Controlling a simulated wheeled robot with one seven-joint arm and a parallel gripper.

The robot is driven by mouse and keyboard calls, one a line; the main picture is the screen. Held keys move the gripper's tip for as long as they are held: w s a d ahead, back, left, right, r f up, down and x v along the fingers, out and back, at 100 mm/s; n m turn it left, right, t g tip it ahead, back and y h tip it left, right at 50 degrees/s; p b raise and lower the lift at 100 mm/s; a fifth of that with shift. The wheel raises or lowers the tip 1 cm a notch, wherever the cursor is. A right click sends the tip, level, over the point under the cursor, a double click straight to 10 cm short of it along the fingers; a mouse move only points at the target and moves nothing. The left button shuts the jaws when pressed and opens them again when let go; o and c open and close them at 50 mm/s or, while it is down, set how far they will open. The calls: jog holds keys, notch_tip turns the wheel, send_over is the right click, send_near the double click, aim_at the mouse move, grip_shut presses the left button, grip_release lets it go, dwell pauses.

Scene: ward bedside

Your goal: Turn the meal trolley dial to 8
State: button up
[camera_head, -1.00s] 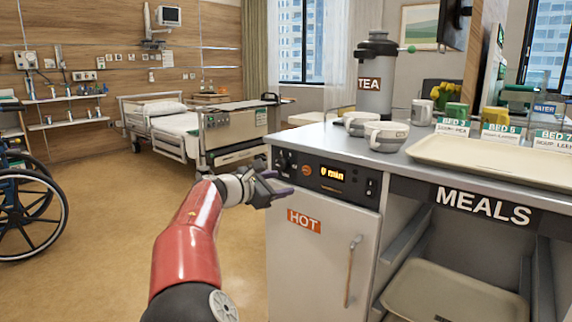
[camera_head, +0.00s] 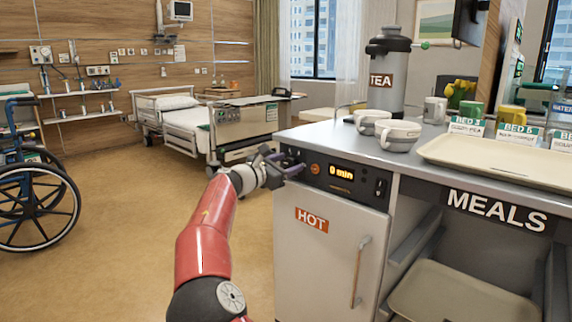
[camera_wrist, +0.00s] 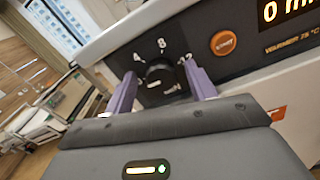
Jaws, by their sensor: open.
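The dial (camera_wrist: 159,75) is a dark round knob on the black control panel (camera_wrist: 205,50) of the meal trolley. Numbers 4 and 8 show above it, with another partly hidden at its right. Where its pointer stands is hard to tell. My gripper (camera_wrist: 160,88) is open, one purple finger on each side of the dial. I cannot tell whether either finger touches it. In the head view my gripper (camera_head: 282,162) is at the left end of the panel and hides the dial. The panel's display (camera_head: 341,171) reads 0 min.
An orange button (camera_wrist: 224,43) is right of the dial. Below the panel is the white HOT door (camera_head: 325,245) with a vertical handle (camera_head: 359,272). Cups, a tea urn (camera_head: 386,75) and a tray (camera_head: 500,160) stand on the trolley top. Floor to the left is clear up to a wheelchair (camera_head: 35,190).

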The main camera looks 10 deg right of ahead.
jog(key=c, duration=1)
